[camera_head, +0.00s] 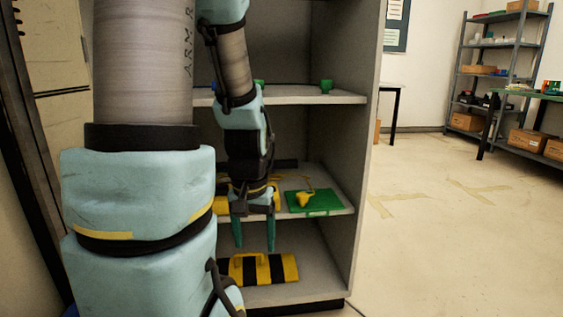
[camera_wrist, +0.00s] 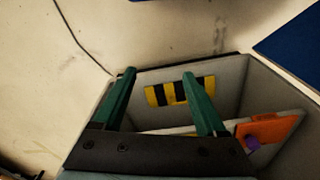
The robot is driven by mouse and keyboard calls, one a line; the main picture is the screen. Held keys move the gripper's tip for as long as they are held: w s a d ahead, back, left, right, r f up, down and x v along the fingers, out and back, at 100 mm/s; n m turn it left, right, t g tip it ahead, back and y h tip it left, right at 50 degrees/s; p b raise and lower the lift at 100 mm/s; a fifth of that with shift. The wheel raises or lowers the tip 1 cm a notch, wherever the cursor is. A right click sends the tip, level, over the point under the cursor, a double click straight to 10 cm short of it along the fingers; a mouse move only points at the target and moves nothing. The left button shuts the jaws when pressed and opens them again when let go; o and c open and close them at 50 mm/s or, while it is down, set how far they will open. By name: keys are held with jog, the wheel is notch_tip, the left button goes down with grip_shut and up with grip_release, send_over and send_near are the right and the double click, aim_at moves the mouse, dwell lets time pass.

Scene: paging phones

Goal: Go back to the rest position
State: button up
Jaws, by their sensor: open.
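My gripper (camera_head: 254,235) hangs in front of the grey shelf unit (camera_head: 338,150), with its two green fingers pointing down. It is open, and nothing shows between the fingers. In the wrist view my gripper (camera_wrist: 160,85) has its fingers spread apart, with a yellow-and-black striped object (camera_wrist: 181,91) beyond them. That striped object (camera_head: 262,269) lies on the bottom shelf in the head view, below the fingertips and apart from them. My arm hides the left part of the shelf unit.
A green tray (camera_head: 325,207) with a yellow piece (camera_head: 304,199) sits on the middle shelf. A green cup (camera_head: 326,86) stands on the shelf above. In the wrist view an orange item (camera_wrist: 275,129) bears a purple piece (camera_wrist: 252,142). Open floor (camera_head: 450,220) lies to the right.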

notch_tip(320, 180, up, 32)
jog(key=a+p, duration=0.1)
jog(key=p, duration=2.9)
jog(key=shift+f+n+t, duration=0.2)
jog(key=shift+n+t, duration=0.1)
jog(key=shift+n, duration=0.1)
jog(key=shift+s, duration=0.1)
